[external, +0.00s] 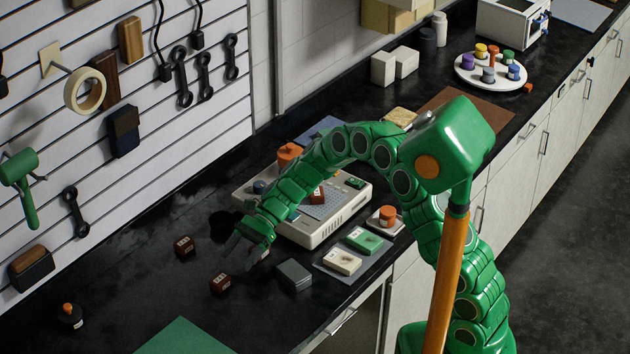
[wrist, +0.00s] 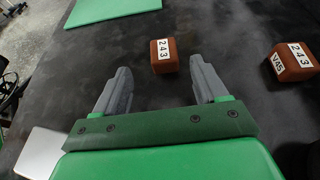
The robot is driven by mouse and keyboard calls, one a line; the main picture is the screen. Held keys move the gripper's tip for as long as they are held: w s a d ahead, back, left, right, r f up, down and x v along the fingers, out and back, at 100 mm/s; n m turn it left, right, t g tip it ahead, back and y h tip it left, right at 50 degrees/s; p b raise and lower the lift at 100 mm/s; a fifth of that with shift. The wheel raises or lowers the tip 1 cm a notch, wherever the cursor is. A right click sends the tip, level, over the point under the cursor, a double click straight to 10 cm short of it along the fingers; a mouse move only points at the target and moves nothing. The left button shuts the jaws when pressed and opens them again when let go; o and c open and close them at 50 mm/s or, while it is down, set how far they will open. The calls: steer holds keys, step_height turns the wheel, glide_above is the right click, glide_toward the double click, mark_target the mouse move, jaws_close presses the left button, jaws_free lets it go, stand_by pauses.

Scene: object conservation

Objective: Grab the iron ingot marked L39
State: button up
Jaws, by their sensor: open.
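Several small brown blocks with white labels lie on the dark counter. One brown block (external: 220,283) is near my gripper (external: 243,258). In the wrist view this block (wrist: 164,57) reads 243 and lies just ahead of the fingertips, in line with the gap. I cannot read L39 on any block. My gripper (wrist: 161,72) is open and empty.
A green mat (external: 186,338) lies at the counter's near edge. A grey block (external: 294,275) and a beige device (external: 322,228) with a brown block (external: 317,195) on it stand to the right. A small dark weight with an orange top (external: 70,316) is far left.

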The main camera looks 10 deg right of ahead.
mark_target(220, 278)
steer(key=shift+s+a+f, duration=0.1)
steer(key=shift+a+f, duration=0.25)
steer(key=shift+a, duration=0.05)
steer(key=shift+x, duration=3.9)
steer(key=c, duration=1.3)
jaws_close()
steer(key=shift+r, duration=0.15)
